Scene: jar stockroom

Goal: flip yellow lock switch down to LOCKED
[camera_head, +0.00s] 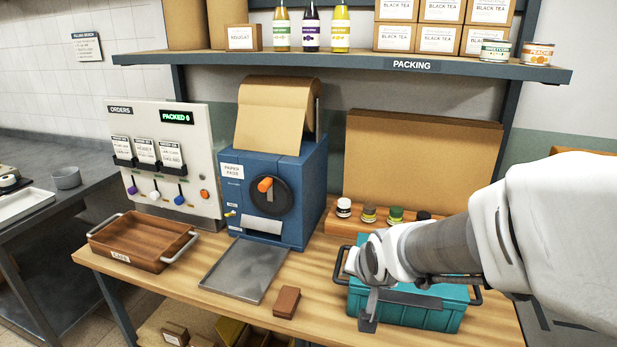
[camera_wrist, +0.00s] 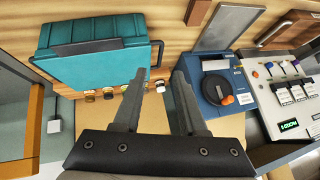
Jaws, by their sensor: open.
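The yellow lock switch (camera_head: 230,213) is a small lever low on the front left of the blue paper machine (camera_head: 310,185). It sits between two small labels too fine to read surely, and its exact up or down position is hard to tell. The machine has a black dial with an orange handle (camera_head: 265,185). It also shows in the wrist view (camera_wrist: 222,112), where I cannot make out the switch. My gripper (camera_head: 367,308) is over the teal crate, to the right of the machine and away from the switch. In the wrist view its two fingers (camera_wrist: 160,78) are apart with nothing between them.
A metal tray (camera_head: 243,270) lies before the machine, with a brown block (camera_head: 287,302) beside it. A wooden tray (camera_head: 140,250) and the orders panel (camera_head: 205,150) stand left. The teal crate (camera_head: 420,312) and small jars (camera_head: 369,212) are right. A shelf (camera_head: 350,65) runs above.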

